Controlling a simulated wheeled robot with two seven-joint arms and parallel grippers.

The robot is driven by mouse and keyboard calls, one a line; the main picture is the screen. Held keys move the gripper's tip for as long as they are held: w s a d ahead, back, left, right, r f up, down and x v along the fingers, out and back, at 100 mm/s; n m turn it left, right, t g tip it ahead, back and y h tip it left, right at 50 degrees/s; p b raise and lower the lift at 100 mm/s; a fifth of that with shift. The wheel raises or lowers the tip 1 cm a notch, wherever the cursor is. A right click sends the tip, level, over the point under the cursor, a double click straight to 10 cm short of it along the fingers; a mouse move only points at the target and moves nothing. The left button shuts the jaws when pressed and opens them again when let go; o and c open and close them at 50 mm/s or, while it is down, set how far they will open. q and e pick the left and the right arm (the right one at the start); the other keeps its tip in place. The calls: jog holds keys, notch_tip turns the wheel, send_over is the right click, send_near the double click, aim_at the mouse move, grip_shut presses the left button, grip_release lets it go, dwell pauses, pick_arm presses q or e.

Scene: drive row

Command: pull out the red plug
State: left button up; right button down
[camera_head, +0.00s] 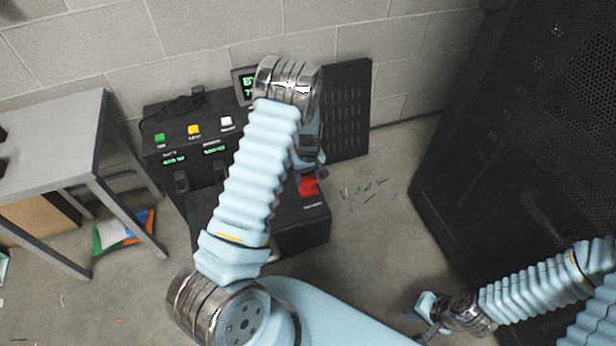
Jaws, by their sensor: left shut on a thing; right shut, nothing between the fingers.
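The red plug (308,186) shows at the right part of the low black box of the console (300,238), just above a small white label. My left gripper (309,170) comes down over it from above and is shut on it; the arm hides part of the fingers. I cannot tell whether the plug is still seated in the box or a little clear of it. My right gripper (424,312) is low at the bottom right, shut and empty, well away from the plug.
The console's upper panel has green (160,138), yellow (194,130) and white (227,122) buttons. A grey table (60,125) stands at the left. A tall black cabinet (520,140) fills the right. Small debris (365,190) lies on open floor between console and cabinet.

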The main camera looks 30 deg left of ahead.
aim_at(308, 179)
pick_arm(q)
notch_tip(308, 179, up, 3)
jog(key=shift+f+p, duration=0.1)
jog(key=shift+p, duration=0.35)
jog(key=o, duration=1.5)
notch_tip(308, 179, up, 14)
jog(key=shift+f, duration=0.1)
